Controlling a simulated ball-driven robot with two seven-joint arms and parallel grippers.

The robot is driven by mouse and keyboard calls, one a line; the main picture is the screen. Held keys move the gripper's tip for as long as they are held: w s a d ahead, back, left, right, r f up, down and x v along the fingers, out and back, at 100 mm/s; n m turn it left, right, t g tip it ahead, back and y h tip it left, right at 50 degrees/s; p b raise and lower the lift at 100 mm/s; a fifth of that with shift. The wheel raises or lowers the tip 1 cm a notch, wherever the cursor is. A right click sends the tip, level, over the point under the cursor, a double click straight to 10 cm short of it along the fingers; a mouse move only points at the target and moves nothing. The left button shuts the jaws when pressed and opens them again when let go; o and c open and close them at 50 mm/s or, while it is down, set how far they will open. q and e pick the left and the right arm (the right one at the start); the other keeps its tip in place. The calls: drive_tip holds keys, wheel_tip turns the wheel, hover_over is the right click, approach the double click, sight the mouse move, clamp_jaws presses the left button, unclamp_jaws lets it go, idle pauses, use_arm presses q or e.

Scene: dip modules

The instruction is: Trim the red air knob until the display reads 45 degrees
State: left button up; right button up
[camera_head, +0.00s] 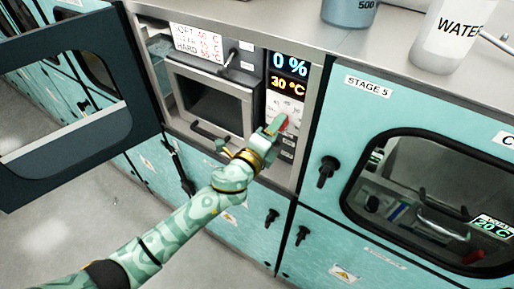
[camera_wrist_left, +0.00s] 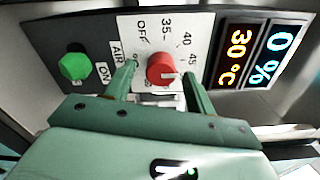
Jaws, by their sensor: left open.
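The red air knob (camera_wrist_left: 160,68) sits on a white dial plate (camera_wrist_left: 130,35) marked OFF, 35, 40 and 45. A white mark shows at the knob's right side in the wrist view. My left gripper (camera_wrist_left: 159,84) is open, with one finger on each side of the knob; I cannot tell whether they touch it. In the head view the left gripper (camera_head: 276,128) is at the panel and hides most of the knob (camera_head: 283,123). The orange display (camera_head: 288,86) reads 30 °C; it also shows in the wrist view (camera_wrist_left: 237,56). My right gripper is not in view.
A blue display (camera_head: 290,64) above reads 0 %. A green knob (camera_wrist_left: 75,66) is on the same panel. A dark door (camera_head: 85,100) stands open at left. A WATER bottle (camera_head: 452,35) stands on the counter at right.

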use_arm(q)
drive_tip(key=b+v, duration=0.1)
drive_tip(key=v, duration=1.4)
